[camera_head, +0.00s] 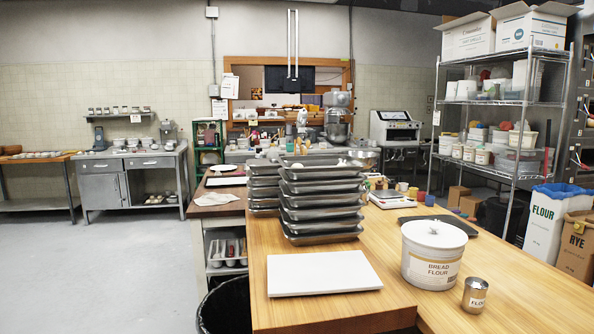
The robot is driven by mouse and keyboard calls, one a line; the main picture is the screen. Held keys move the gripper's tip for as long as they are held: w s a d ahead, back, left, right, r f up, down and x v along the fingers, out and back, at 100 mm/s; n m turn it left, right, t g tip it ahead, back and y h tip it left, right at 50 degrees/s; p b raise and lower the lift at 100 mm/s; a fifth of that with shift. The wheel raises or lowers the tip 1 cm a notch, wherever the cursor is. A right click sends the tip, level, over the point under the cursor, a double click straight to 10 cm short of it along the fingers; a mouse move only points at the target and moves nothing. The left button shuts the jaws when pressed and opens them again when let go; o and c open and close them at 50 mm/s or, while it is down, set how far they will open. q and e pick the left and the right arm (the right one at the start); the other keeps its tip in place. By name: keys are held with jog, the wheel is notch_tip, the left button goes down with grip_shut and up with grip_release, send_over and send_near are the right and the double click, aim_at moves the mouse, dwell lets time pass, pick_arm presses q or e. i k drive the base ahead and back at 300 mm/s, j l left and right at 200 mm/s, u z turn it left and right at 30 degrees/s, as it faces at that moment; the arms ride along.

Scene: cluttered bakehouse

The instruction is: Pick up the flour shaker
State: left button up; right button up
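The flour shaker (475,295) is a small metal can with a white label that begins "FLO". It stands upright on the wooden table (515,270), near its front edge at the lower right. A larger white tub labelled "BREAD FLOUR" (432,258) with a lid stands just left of and behind it. Neither of my grippers shows in the head view.
Stacked metal trays (320,205) stand on the table left of the tub. A white board (322,273) lies in front of them. A white scale (391,199) and a dark tray (441,224) lie behind the tub. Flour (545,225) and rye (580,245) bags stand at right.

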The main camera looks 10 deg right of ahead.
aim_at(476, 288)
jog(key=z, duration=1.4)
